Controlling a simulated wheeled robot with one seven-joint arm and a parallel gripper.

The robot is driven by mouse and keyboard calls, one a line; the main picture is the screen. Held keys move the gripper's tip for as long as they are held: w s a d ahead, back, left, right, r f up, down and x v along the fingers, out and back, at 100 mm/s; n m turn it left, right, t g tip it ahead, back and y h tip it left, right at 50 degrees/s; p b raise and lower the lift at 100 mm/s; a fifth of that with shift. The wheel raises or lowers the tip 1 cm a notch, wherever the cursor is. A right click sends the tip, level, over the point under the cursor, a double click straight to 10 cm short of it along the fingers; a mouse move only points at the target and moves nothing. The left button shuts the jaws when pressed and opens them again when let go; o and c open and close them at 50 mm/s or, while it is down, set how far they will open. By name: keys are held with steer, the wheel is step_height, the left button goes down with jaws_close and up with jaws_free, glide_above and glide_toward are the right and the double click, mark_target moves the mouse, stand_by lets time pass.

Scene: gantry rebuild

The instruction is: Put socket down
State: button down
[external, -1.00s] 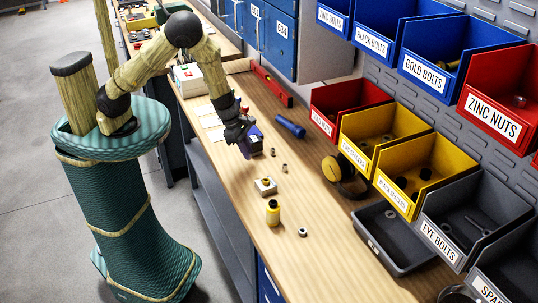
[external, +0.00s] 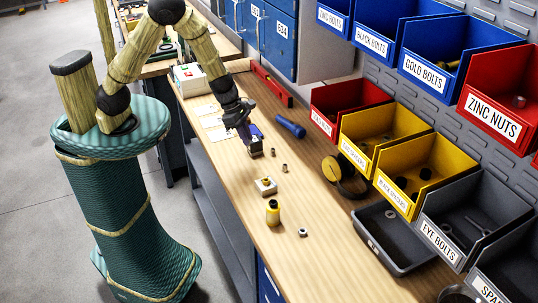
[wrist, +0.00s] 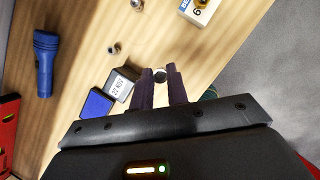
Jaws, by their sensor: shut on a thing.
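My gripper (external: 239,118) is over the workbench, beside a small blue and dark box with a label. In the wrist view, my gripper's two dark fingers (wrist: 161,88) are close together around a small dark round piece with a shiny end, the socket (wrist: 160,75). The socket cannot be made out in the external view. Its height above the bench is hard to tell.
The blue box (wrist: 97,103) and a labelled dark box (wrist: 122,85) are left of the fingers. Small metal pieces (external: 284,168) (wrist: 113,48), a white block (external: 266,187) and a blue flashlight (external: 290,126) lie nearby. Bare wood (external: 225,155) is around them.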

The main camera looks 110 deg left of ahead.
steer(key=w+d+r+m+h+b, duration=0.1)
steer(key=w+r+m, duration=0.1)
steer(key=w+r, duration=0.35)
steer(key=w+d+r+m+h+b, duration=0.1)
steer(key=w+d+r+m, duration=0.15)
steer(key=w, duration=0.55)
steer(key=w+a+r+m+g+h+b, duration=0.1)
steer(key=w+r+m, duration=0.3)
steer(key=r, duration=0.6)
steer(key=shift+w+r, duration=0.15)
steer(key=shift+w, duration=0.4)
steer(key=shift+m, duration=0.25)
step_height(320, 180, down, 24)
steer(key=p, duration=0.3)
